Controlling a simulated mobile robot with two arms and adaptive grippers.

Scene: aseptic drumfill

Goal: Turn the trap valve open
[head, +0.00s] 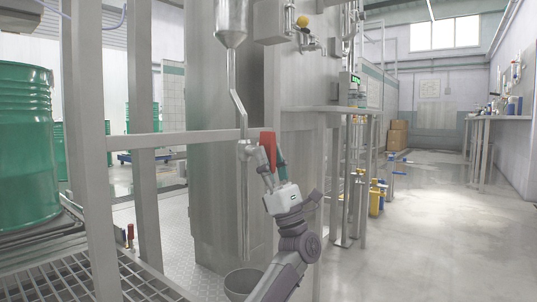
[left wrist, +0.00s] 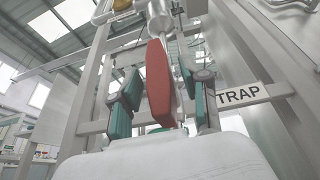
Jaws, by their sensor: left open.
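The trap valve (head: 246,151) sits on a thin vertical steel pipe under a funnel-shaped vessel. Its red handle (head: 267,147) stands roughly upright beside the pipe. A label reading TRAP (left wrist: 238,94) is on the rail to the right. My left gripper (head: 273,168) is open, with one finger on each side of the handle. Gaps show on both sides in the wrist view. My right gripper is out of view.
A horizontal steel rail (head: 185,139) runs behind the handle between frame posts. A bucket (head: 243,282) stands below the pipe. A green drum (head: 25,145) stands at left beside a grating (head: 70,283).

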